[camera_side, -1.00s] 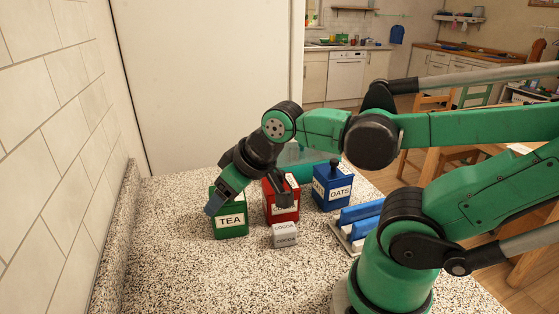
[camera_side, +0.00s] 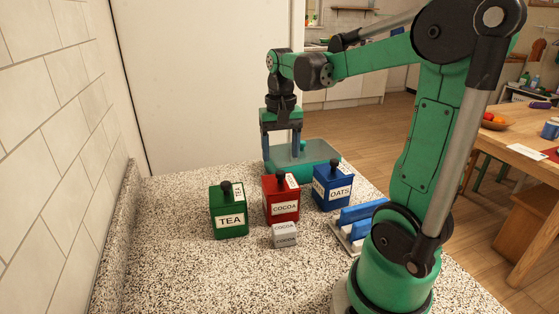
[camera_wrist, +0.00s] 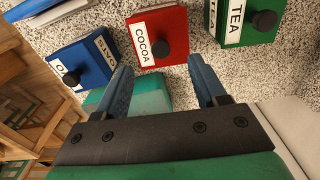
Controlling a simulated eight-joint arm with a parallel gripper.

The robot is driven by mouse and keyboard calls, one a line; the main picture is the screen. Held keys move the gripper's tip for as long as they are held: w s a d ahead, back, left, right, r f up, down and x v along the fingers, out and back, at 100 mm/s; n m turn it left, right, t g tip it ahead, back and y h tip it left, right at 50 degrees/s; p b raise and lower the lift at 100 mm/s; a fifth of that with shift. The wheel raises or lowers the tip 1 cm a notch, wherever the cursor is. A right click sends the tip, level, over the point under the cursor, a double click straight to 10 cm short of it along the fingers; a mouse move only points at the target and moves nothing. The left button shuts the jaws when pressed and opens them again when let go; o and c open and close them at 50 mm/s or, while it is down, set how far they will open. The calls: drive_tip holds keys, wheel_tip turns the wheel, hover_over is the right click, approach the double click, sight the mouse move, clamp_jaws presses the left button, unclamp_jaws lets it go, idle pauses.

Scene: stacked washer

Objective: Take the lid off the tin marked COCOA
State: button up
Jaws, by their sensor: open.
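The red tin marked COCOA (camera_side: 281,209) stands upright on the counter between the other tins, its lid (camera_side: 281,184) on and a black knob on top. In the wrist view the red tin (camera_wrist: 155,30) lies beyond my fingertips, its black knob (camera_wrist: 160,48) facing the camera. My gripper (camera_side: 282,156) points down behind the tins, above or beside a teal box. Its two blue fingers are spread with nothing between them, as the wrist view also shows (camera_wrist: 160,68).
A green TEA tin (camera_side: 229,219) stands left and a blue OATS tin (camera_side: 332,190) right. The teal box (camera_side: 315,172) is behind; a blue-barred rack (camera_side: 358,222) is at right. The counter's front left is clear.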

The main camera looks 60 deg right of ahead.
sight(280, 172)
drive_tip(key=shift+f, duration=2.35)
drive_tip(key=shift+c, duration=0.2)
clamp_jaws()
